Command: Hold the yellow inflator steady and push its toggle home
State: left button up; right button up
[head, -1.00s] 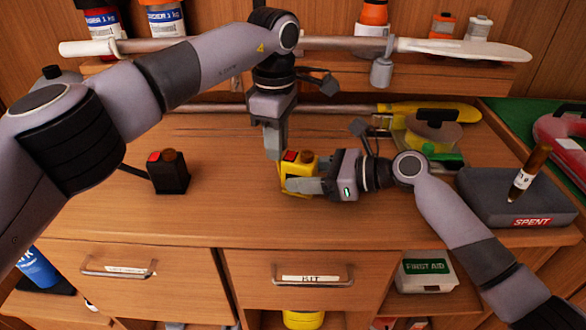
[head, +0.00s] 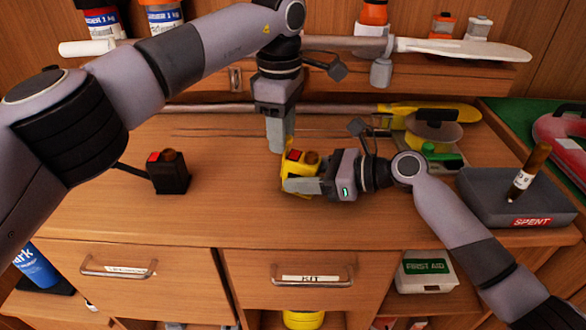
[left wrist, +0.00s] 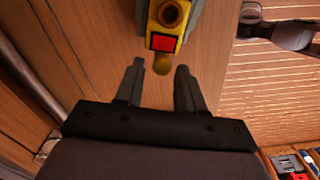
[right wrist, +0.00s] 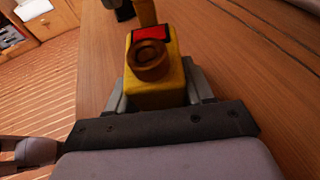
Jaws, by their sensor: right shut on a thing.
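The yellow inflator (head: 297,163) has a red square and a dark brown round cap on its top. My right gripper (head: 303,186) is shut on its body from the right; its fingers lie on both sides of the body in the right wrist view (right wrist: 158,98). I cannot tell whether the inflator touches the counter. My left gripper (head: 279,148) points down behind the inflator. In the left wrist view its fingers (left wrist: 158,70) are apart and empty, with the knob just beyond the gap.
A black unit (head: 170,178) with a red square and brown cap stands on the counter (head: 225,215) at left. Paddles lie along the back. The front middle is clear.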

pick_arm(q)
jog(key=shift+w+a+r, duration=0.1)
jog(key=shift+a+r, duration=0.1)
jog(key=shift+r, duration=1.05)
jog(key=shift+f, duration=0.1)
pick_arm(e)
jog(key=shift+f, duration=0.1)
